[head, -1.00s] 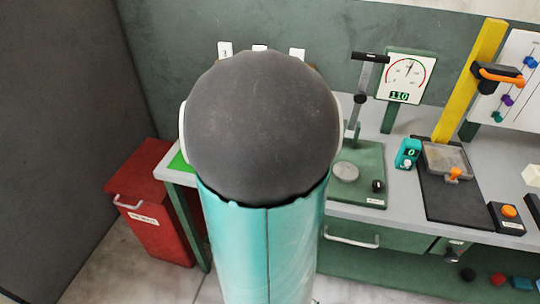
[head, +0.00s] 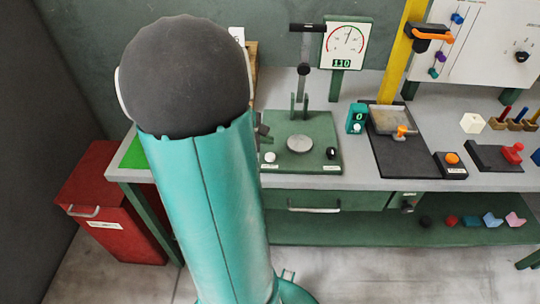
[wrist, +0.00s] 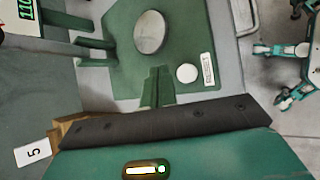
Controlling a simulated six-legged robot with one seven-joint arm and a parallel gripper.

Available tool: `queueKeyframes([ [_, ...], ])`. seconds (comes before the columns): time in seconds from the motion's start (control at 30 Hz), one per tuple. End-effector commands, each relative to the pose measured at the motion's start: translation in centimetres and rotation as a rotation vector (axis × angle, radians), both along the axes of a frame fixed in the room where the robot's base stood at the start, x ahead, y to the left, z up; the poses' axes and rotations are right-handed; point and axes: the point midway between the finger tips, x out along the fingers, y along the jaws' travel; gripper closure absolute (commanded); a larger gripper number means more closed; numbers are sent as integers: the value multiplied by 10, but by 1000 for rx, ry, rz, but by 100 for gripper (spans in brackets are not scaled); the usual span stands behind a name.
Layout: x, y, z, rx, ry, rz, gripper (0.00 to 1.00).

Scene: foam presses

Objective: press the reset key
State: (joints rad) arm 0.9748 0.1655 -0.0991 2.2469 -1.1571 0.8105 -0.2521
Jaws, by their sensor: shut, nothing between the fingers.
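A green press base (head: 310,130) stands on the bench, with a round metal plate (head: 300,144) on it. A white round key (head: 270,157) sits at its front left corner and a black knob (head: 331,153) at its front right, each by a small label too small to read. In the wrist view the white key (wrist: 187,74) lies just right of my gripper's fingertips (wrist: 159,72), which are together and empty. I cannot tell their height above the base. A teal counter (head: 356,117) showing 0 has a small pale button. No label legibly says reset.
A lever column (head: 304,70) rises behind the plate, beside a dial gauge (head: 347,45) reading 110. To the right are a black-based press (head: 405,150) with a yellow post and an orange button box (head: 451,164). A red bin (head: 110,205) stands at left.

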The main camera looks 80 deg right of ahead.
Motion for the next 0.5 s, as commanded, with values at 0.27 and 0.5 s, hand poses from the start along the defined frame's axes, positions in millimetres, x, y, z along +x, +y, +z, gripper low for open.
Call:
queueKeyframes([
  [0.27,0,0,-30,1,0,0,100],
  [0.5,0,0,-35,0,-1,-1,100],
])
